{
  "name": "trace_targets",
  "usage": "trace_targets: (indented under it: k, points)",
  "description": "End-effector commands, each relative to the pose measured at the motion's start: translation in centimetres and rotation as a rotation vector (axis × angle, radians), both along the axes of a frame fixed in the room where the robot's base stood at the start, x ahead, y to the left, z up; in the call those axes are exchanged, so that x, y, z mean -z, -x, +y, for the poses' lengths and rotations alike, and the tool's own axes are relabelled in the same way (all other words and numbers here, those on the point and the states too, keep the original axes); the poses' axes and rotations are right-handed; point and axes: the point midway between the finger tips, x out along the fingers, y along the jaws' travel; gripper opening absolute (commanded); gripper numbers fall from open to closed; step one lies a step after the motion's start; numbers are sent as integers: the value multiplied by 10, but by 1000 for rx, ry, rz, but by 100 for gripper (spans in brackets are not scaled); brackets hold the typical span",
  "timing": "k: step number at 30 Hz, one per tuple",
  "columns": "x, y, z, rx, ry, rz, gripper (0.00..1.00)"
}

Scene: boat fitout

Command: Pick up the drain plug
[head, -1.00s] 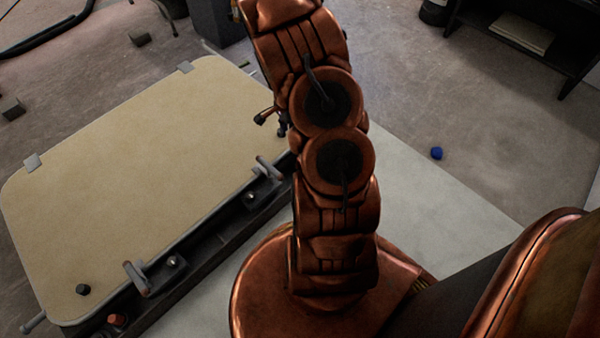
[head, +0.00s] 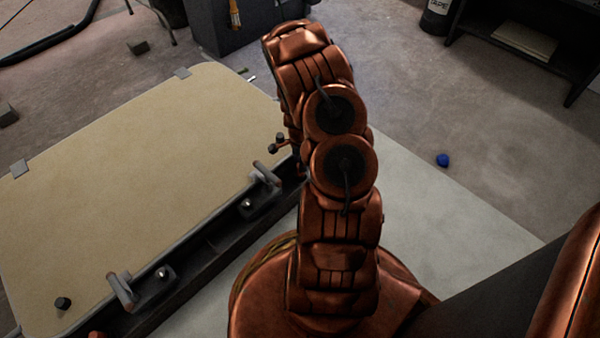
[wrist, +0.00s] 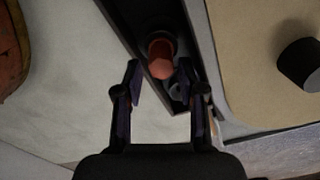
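An orange-red round-headed piece (wrist: 160,58), which I take to be the drain plug, stands in a dark narrow tray (wrist: 200,35) in the wrist view. My gripper (wrist: 160,78) is open and empty. Its two fingers point toward the plug, whose head shows just beyond and between the fingertips. I cannot tell the height left between them. In the head view my arm hides the gripper, and I cannot make out this plug. Another orange-red piece (head: 97,334) shows at the bottom edge there.
A tan panel (head: 130,170) lies beside the dark tray, with grey handles (head: 265,173) along its edge. A dark cylinder (wrist: 302,63) stands on the panel right of the fingers. A blue piece (head: 442,160) lies on the floor. The pale deck (wrist: 70,80) left of the tray is clear.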

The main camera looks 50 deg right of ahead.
Motion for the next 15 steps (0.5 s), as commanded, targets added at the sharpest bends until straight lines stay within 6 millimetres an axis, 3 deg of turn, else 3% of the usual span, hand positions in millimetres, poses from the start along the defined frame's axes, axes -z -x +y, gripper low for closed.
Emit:
trace_targets:
  k: [1, 6, 15]
  points:
    - [12, 1, -1, 1, 0, 1, 39]
    - [31, 0, -1, -1, 0, 0, 39]
    - [32, -1, -2, -1, 0, -1, 36]
